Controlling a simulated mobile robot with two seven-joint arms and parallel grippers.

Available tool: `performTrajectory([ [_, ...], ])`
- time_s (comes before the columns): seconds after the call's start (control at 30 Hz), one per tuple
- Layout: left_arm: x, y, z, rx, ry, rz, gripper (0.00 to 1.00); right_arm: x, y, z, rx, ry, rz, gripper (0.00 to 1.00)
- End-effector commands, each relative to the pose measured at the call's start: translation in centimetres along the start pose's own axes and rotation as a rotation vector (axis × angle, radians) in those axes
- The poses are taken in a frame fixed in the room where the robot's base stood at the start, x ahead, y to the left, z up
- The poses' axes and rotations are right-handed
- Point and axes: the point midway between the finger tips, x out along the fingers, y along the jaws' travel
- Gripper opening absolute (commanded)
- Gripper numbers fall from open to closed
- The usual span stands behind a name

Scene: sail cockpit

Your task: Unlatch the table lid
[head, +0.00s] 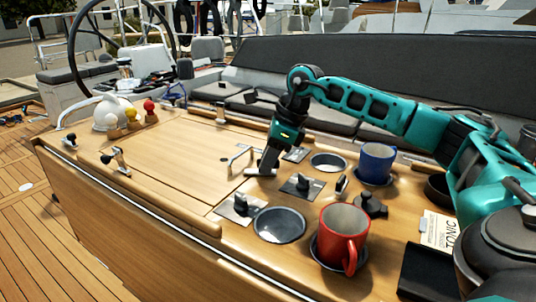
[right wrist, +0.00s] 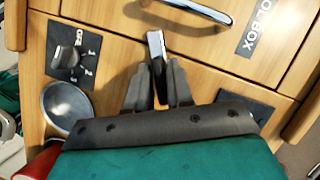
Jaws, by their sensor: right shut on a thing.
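The wooden table lid (head: 175,150) lies flat and looks closed in the table top. A curved metal handle (head: 238,155) stands near its right edge and also shows at the top of the right wrist view (right wrist: 190,12). My right gripper (head: 266,168) is down at the lid's right edge, beside the handle. In the right wrist view, its fingers (right wrist: 158,88) are shut on a small upright metal latch (right wrist: 155,43). The fingers hide the latch's lower part, and I cannot tell which way it is turned. My left gripper is not in view.
Switch plates (head: 240,208) with black knobs, a dark recessed holder (head: 280,225), a red mug (head: 343,238) and a blue mug (head: 377,163) crowd the right side. The lid's top is mostly clear.

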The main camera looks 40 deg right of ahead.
Motion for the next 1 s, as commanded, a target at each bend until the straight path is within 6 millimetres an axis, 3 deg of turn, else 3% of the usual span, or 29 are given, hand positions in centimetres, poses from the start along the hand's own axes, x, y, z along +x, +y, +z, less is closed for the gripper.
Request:
performTrajectory([
  [0.3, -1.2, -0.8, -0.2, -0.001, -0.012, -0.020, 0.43, -0.2, 0.0, 0.2, -0.275, -0.001, 0.117, 0.00],
  [1.0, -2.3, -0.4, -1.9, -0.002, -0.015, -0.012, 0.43, -0.1, 0.0, 0.1, -0.846, 0.000, 0.349, 0.00],
])
